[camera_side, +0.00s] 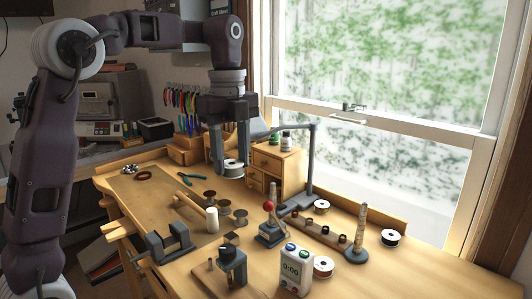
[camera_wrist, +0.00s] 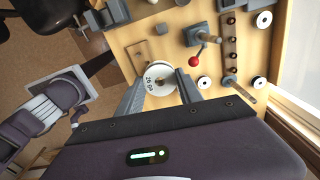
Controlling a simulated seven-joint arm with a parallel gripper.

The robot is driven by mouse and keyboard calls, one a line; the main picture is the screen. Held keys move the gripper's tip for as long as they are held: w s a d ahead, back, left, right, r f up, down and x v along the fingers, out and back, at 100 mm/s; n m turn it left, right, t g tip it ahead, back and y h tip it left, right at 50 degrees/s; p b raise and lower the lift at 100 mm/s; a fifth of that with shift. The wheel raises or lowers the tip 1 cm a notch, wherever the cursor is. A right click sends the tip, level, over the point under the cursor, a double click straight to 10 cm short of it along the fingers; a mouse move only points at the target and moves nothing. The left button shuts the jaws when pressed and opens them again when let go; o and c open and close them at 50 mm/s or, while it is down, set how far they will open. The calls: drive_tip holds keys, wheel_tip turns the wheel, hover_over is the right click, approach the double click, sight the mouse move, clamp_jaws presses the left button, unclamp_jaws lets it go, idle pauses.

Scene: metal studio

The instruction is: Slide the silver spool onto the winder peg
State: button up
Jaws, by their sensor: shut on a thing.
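The silver spool (camera_side: 233,168) has pale round flanges, and in the wrist view (camera_wrist: 159,81) its face carries dark lettering. My gripper (camera_side: 233,160) is shut on it, one finger on each side, and holds it in the air above the bench. What seems to be the winder is a grey block (camera_side: 271,237) with a red-knobbed lever, standing lower and to the right of the spool. In the wrist view the block (camera_wrist: 196,34) carries a short brownish peg (camera_wrist: 211,40).
A grey post (camera_side: 311,160) and a wooden drawer box (camera_side: 278,165) stand close right of my gripper. A vise (camera_side: 170,244) is in front.

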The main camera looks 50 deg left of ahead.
drive_tip(key=s+a+f, duration=0.1)
drive_tip(key=s+f, duration=0.2)
drive_tip(key=s, duration=0.4)
approach(210, 258)
drive_tip(key=shift+w+f, duration=0.1)
drive_tip(key=shift+f, duration=2.6)
drive_tip(key=shift+f, duration=0.15)
drive_tip(key=shift+f, duration=1.9)
drive_tip(key=o, duration=1.5)
drive_tip(key=shift+c, duration=0.2)
